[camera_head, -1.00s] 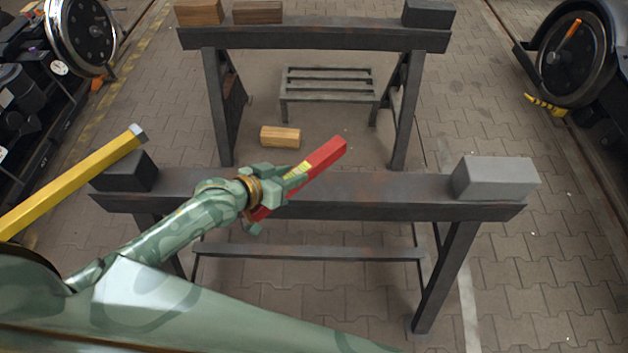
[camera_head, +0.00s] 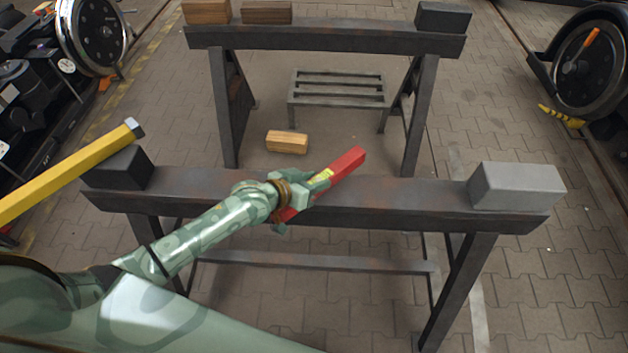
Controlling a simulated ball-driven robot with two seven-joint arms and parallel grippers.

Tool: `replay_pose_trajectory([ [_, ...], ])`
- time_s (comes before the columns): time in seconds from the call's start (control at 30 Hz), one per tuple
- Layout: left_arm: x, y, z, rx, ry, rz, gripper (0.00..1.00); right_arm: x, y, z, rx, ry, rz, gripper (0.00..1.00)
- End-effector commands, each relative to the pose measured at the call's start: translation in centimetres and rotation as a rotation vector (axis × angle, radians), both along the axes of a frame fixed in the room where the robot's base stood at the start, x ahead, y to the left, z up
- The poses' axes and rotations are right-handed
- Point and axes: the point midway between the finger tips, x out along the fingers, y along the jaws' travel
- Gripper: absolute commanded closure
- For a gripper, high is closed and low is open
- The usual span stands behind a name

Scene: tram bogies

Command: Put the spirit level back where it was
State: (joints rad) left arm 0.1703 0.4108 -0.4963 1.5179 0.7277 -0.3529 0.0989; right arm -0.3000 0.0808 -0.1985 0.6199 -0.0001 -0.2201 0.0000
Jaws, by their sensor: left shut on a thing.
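The red spirit level (camera_head: 345,165) with a yellow-green patch is held by my left gripper (camera_head: 305,190), which is shut on it. The level points up and to the right in the picture, over the middle of the near trestle beam (camera_head: 400,198). I cannot tell whether the level touches the beam. Part of it is hidden by the gripper. My right gripper does not show.
A dark block (camera_head: 117,168) sits on the near beam's left end, a grey block (camera_head: 516,186) on its right end. A yellow bar (camera_head: 70,175) is at the left. Behind stand a second trestle (camera_head: 330,37), a metal rack (camera_head: 337,88) and a wooden block (camera_head: 287,141).

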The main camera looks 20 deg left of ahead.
Motion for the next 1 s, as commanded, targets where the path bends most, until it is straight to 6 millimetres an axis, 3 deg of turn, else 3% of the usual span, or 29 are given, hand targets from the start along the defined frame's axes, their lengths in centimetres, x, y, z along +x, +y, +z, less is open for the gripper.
replay_pose_trajectory([
  [0.07,0.0,0.0,-0.2,0.0,-0.001,0.0,1.0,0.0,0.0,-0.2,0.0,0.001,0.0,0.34],
  [0.1,0.0,0.0,-0.3,0.0,0.001,0.0,0.58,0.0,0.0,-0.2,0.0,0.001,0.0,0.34],
  [0.17,0.0,0.0,-0.2,0.0,0.0,0.0,0.42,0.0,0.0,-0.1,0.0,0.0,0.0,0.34],
  [0.57,-0.6,0.3,0.6,0.001,0.0,0.0,0.42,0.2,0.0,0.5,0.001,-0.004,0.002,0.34],
  [1.0,-8.0,4.4,4.8,0.001,0.0,0.0,0.42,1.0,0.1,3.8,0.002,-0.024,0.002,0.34],
])
